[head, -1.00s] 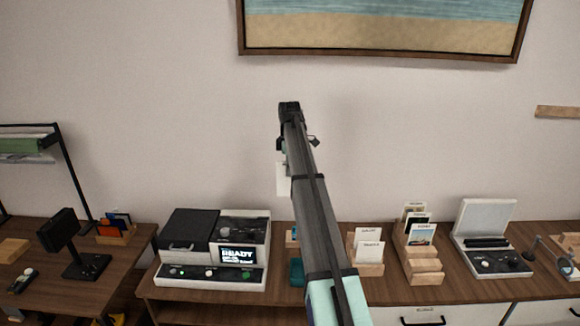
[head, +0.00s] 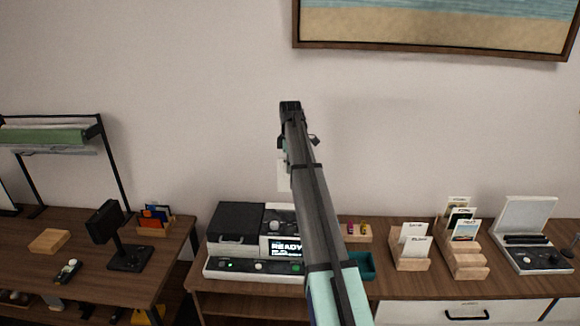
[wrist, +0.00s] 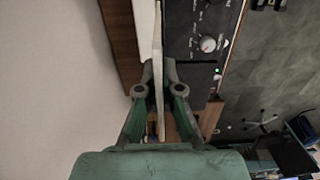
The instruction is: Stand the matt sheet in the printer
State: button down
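The printer (head: 236,226), a black and white machine with a lit READY display, stands on the wooden cabinet at centre left in the head view. My arm covers its right side. My gripper (head: 283,146) is high in front of the wall, small and partly hidden by my arm. A pale sheet (head: 283,176) hangs below it, upright. In the wrist view, my gripper (wrist: 158,78) is shut on the sheet (wrist: 157,35), seen nearly edge-on between the fingertips. A dark panel with a knob (wrist: 207,44) and a green light, apparently the printer, lies below and right of the sheet.
A teal tray (head: 361,266), a wooden card stand (head: 410,263), a stepped card rack (head: 466,262) and an open-lidded device (head: 524,211) stand right of the printer. A separate desk at left carries a black screen stand (head: 105,222) and a wooden block (head: 49,241).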

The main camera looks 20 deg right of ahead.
notch_tip(320, 180, down, 8)
jog(key=b, duration=0.4)
jog(key=shift+a+f, duration=0.1)
jog(key=shift+f, duration=0.1)
jog(key=shift+f, duration=0.25)
dwell(0.6)
notch_tip(320, 180, down, 6)
jog(key=b, duration=0.1)
dwell(1.1)
jog(key=shift+f+b, duration=0.15)
jog(key=shift+b, duration=0.15)
jog(key=c, duration=1.2)
grip_release()
jog(key=shift+c, duration=0.2)
